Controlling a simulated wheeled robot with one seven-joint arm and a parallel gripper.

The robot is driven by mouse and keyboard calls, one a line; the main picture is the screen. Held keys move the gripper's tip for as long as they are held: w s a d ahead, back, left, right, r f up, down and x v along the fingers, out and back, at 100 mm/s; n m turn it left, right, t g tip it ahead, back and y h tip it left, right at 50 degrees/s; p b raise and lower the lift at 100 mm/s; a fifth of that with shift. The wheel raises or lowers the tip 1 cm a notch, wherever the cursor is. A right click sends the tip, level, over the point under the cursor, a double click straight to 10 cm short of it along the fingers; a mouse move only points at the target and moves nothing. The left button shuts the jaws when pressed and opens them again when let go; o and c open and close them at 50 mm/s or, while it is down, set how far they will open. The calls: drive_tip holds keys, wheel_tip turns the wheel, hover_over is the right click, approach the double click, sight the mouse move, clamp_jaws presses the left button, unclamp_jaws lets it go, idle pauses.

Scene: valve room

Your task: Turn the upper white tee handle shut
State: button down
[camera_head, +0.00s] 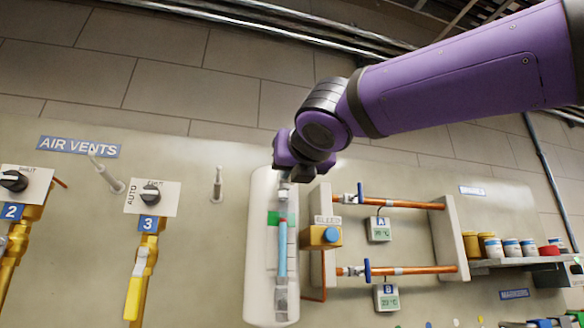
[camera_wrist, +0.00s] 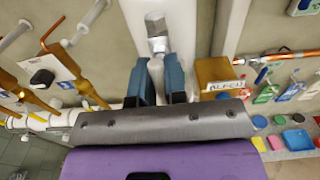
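A tall white gauge panel (camera_head: 258,250) is on the wall, with a glass tube (camera_head: 282,250) showing blue and grey fittings at both ends. My gripper (camera_head: 296,178) is at the panel's top, covering the upper fitting, so the upper white tee handle is hidden in the head view. In the wrist view my two blue fingers (camera_wrist: 157,82) stand slightly apart, with a narrow white piece, probably the handle, between them. Whether they press on it I cannot tell. A metal fitting (camera_wrist: 158,38) shows just beyond them. The lower fitting (camera_head: 281,298) is near the panel's bottom.
Close right are a yellow bleed box (camera_head: 319,237) with a blue knob and two copper pipes with blue-handled valves (camera_head: 361,194). Left are black-knobbed vents (camera_head: 151,194) and wall pegs (camera_head: 217,185). A shelf of jars (camera_head: 500,262) is far right.

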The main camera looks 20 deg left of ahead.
drive_tip(key=shift+m, duration=0.4)
drive_tip(key=m, duration=0.4)
drive_tip(key=shift+w+d+m, duration=0.15)
drive_tip(key=shift+m, duration=0.15)
drive_tip(key=m, duration=0.4)
drive_tip(key=shift+d+f+m, duration=0.1)
drive_tip(key=shift+m, duration=0.2)
drive_tip(key=m, duration=0.4)
drive_tip(key=shift+f+m, duration=0.2)
drive_tip(key=shift+m, duration=1.8)
drive_tip(key=c, duration=1.1)
unclamp_jaws()
drive_tip(key=shift+c, duration=0.2)
